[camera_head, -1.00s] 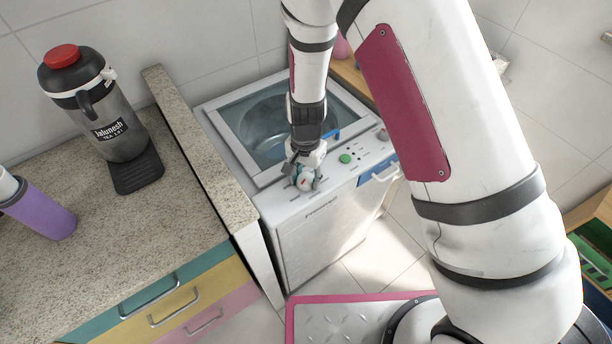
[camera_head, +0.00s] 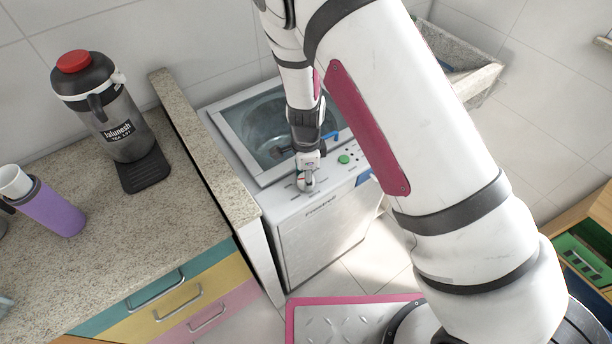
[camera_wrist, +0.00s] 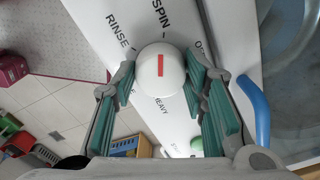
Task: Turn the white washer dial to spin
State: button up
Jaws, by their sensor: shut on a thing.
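The white washer (camera_head: 322,238) stands beyond the counter, with its control panel along the front top edge. My gripper (camera_head: 307,182) reaches down to the left part of that panel. In the wrist view, the white round dial (camera_wrist: 160,85) with a red mark sits between the teal finger pads of my gripper (camera_wrist: 160,74), which is shut on it. The red mark runs nearly up and down in the picture, its upper end toward the SPIN label (camera_wrist: 160,14). RINSE, HEAVY and a partly hidden O label surround the dial. In the head view, my gripper largely hides the dial.
A green button (camera_head: 343,159) is to the right on the panel. A blue handle (camera_wrist: 254,108) is beside my right finger. The counter (camera_head: 130,218) at left carries a drink dispenser (camera_head: 115,130) and a purple bottle (camera_head: 55,210).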

jog(key=shift+m, duration=0.6)
jog(key=o, duration=1.2)
notch_tip(320, 180, up, 12)
